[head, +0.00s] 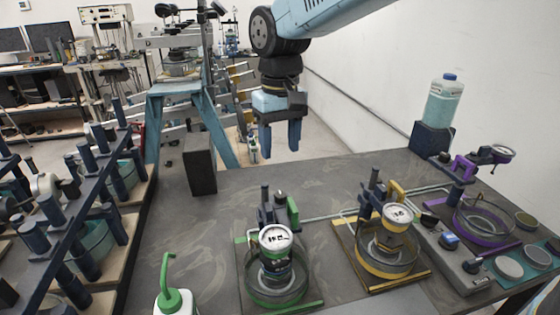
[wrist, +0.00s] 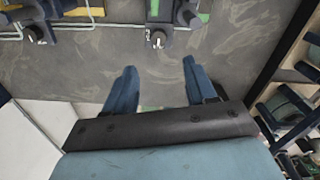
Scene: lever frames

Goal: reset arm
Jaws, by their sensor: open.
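My gripper (head: 280,138) hangs from my blue arm in the upper middle of the head view, above and beyond the far edge of the dark work table (head: 320,190). Its two blue fingers point down, stand apart and hold nothing. In the wrist view my gripper (wrist: 157,88) also shows open, with the bare table top (wrist: 235,60) between and beyond the fingers. No fixture touches the fingers. The frames of green (head: 315,305), yellow (head: 420,275) and purple (head: 510,245) stations stand on the table, well apart from my gripper.
A dark upright block (head: 200,165) stands at the table's left. A bottle (head: 444,100) stands at the back right. A green-capped squeeze bottle (head: 174,298) is at the front. A rack with dark pegs (head: 75,215) fills the left. The table's middle back is clear.

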